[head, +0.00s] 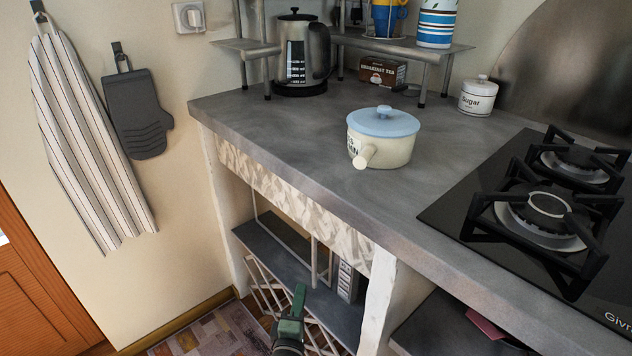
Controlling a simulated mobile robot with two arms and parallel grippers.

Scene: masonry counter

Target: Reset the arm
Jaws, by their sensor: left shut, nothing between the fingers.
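My left gripper (298,296) shows at the bottom centre of the head view, in front of the open shelf space below the counter. It has a dark green body, and its narrow tip points up. It is shut and empty, below the counter top and apart from the pot. My right gripper is not in view. A cream pot (389,150) with a light blue lid (372,126) stands upright on the grey counter (300,130), its handle pointing toward the front edge.
A black gas hob (455,212) takes up the right of the counter. A kettle (294,62), a tea box (381,72) and a sugar jar (478,97) stand at the back. Below the counter are a shelf (275,255) and a white post (377,300). An oven mitt (137,115) hangs on the left wall.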

